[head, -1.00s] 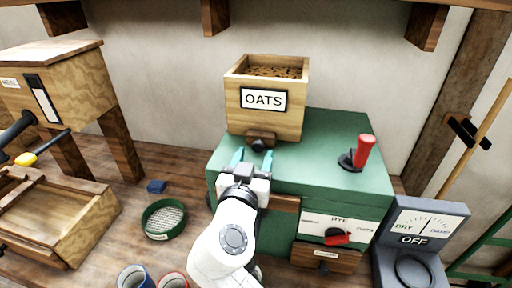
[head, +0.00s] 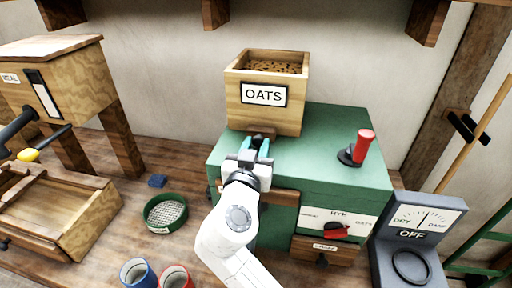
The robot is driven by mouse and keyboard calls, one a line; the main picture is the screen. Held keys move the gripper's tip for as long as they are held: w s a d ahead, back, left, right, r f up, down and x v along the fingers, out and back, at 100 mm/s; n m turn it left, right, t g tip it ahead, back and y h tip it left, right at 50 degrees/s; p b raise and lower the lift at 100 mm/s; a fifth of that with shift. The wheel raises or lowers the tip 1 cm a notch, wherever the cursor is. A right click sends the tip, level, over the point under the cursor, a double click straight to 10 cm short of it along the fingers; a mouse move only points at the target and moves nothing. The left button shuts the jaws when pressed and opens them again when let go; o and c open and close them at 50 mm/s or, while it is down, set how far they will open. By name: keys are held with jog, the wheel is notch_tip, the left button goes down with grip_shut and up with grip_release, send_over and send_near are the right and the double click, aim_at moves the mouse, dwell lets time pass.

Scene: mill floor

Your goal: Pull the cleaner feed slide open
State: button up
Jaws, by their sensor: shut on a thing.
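The cleaner is a green box (head: 305,150) with a wooden hopper labelled OATS (head: 290,112) on top, filled with grain. At the foot of the hopper's front is the wooden feed slide (head: 266,130), mostly hidden by my gripper. My gripper (head: 257,147) reaches up from below, its teal fingers shut on the slide's dark knob, which they hide. How far the slide stands out cannot be told.
A red lever (head: 363,146) stands on the cleaner's right top. A red selector (head: 336,230) and a small drawer (head: 325,250) are on its front. A grey meter reading OFF (head: 412,240) stands at right. A green sieve (head: 165,214) and blue (head: 137,273) and red (head: 174,278) cups are at left.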

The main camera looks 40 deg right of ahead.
grip_shut()
jog(key=b+v, duration=0.3)
jog(key=v, duration=0.2)
jog(key=shift+a+f+b, duration=0.1)
jog(key=shift+b, duration=0.2)
jog(key=shift+o, duration=1.8)
grip_release()
jog(key=shift+s, duration=0.1)
jog(key=o, duration=0.3)
jog(key=shift+a, duration=0.2)
jog(key=shift+o, duration=0.7)
